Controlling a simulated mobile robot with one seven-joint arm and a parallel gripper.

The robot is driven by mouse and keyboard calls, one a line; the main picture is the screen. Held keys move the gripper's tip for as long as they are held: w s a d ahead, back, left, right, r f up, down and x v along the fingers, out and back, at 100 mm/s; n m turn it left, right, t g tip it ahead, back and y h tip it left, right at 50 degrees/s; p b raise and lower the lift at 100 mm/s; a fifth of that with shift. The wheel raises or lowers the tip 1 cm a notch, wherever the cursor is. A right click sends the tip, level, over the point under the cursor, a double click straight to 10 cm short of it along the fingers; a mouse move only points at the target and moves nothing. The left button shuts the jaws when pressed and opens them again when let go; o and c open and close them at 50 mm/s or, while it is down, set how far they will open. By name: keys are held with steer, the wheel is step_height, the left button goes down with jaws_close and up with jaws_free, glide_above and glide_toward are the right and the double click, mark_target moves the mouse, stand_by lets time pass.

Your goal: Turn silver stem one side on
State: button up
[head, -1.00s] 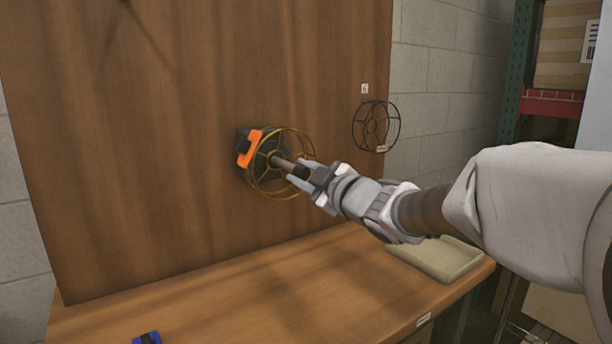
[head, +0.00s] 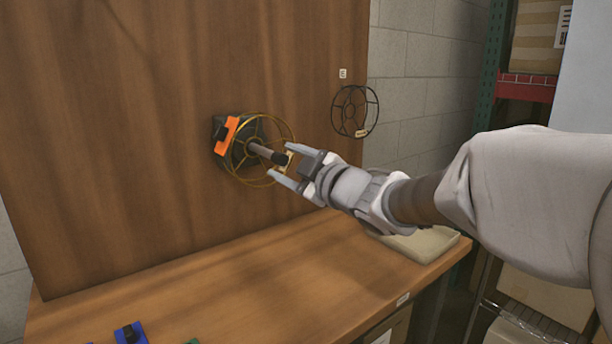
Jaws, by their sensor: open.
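The silver stem (head: 262,151) sticks out from the middle of a brass wire ring (head: 289,127) on the upright wooden board. Its near end is dark. Behind the ring is a dark mount with an orange clamp (head: 228,135) at its upper left. My gripper (head: 281,162) is open, with its two fingers on either side of the stem's dark near end. I see a gap between the fingers and the stem, though I cannot tell the depth between them exactly.
A black wire ring (head: 355,111) hangs at the board's right edge, under a small white label (head: 343,73). A beige tray (head: 424,243) lies on the table (head: 250,290) below my arm. A blue part (head: 130,333) sits at the front edge of view. The middle of the table is clear.

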steer(key=p+v, duration=0.3)
steer(key=v, duration=1.2)
steer(key=shift+d, duration=0.1)
